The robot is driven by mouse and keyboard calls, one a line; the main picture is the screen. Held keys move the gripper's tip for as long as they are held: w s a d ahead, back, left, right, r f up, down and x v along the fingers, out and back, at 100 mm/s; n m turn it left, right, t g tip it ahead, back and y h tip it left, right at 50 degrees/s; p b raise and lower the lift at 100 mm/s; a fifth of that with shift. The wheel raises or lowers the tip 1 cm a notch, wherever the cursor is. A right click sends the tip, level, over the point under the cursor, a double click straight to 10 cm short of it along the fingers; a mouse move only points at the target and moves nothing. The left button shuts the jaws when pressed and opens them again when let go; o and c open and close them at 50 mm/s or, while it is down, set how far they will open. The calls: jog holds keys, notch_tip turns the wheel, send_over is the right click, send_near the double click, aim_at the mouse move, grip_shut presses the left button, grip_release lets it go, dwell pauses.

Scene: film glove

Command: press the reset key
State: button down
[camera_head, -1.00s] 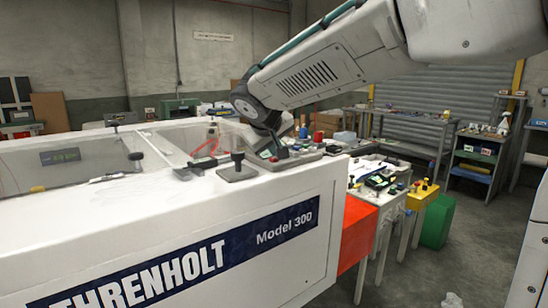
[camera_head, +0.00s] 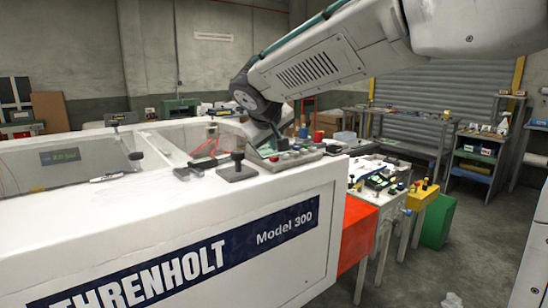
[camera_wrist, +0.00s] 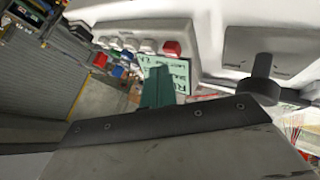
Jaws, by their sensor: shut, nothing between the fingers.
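A pale control panel (camera_wrist: 140,30) fills the top middle of the wrist view. It has a row of white keys (camera_wrist: 130,45), a red key (camera_wrist: 172,49) and a pale green lettered display (camera_wrist: 181,76). I cannot read which key is the reset key. My gripper (camera_wrist: 158,72) is shut and empty; its teal fingers point at the panel and cover part of the display's left side. I cannot tell whether they touch. In the head view the panel (camera_head: 298,156) sits on the white machine's right corner, with my gripper (camera_head: 277,138) over its back edge.
A black knob on a grey plate (camera_head: 237,168) stands just left of the panel; it also shows in the wrist view (camera_wrist: 262,80). The white machine (camera_head: 130,215) has an open-looking top with red-handled items. A cluttered bench (camera_head: 385,180) and yellow box (camera_head: 423,198) stand to the right.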

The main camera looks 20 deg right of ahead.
aim_at(274, 158)
jog(key=shift+r, duration=0.1)
jog(key=shift+r, duration=2.4)
jog(key=shift+g, duration=0.8)
jog(key=f, duration=0.1)
jog(key=s+f, duration=0.2)
jog(key=f, duration=0.1)
jog(key=shift+s, duration=0.25)
jog(key=s+d+f+m+g+y, duration=0.1)
jog(key=s+f, duration=0.4)
jog(key=s, duration=0.6)
jog(key=s+d+f+m+g+y, duration=0.1)
jog(key=s+f, duration=0.4)
jog(key=s, duration=0.7)
jog(key=s+d+f+m+g+y, duration=0.1)
jog(key=s+f, duration=0.4)
jog(key=s, duration=0.6)
jog(key=shift+s+d+g+y, duration=0.3)
jog(key=shift+g+y, duration=0.5)
jog(key=shift+g, duration=0.3)
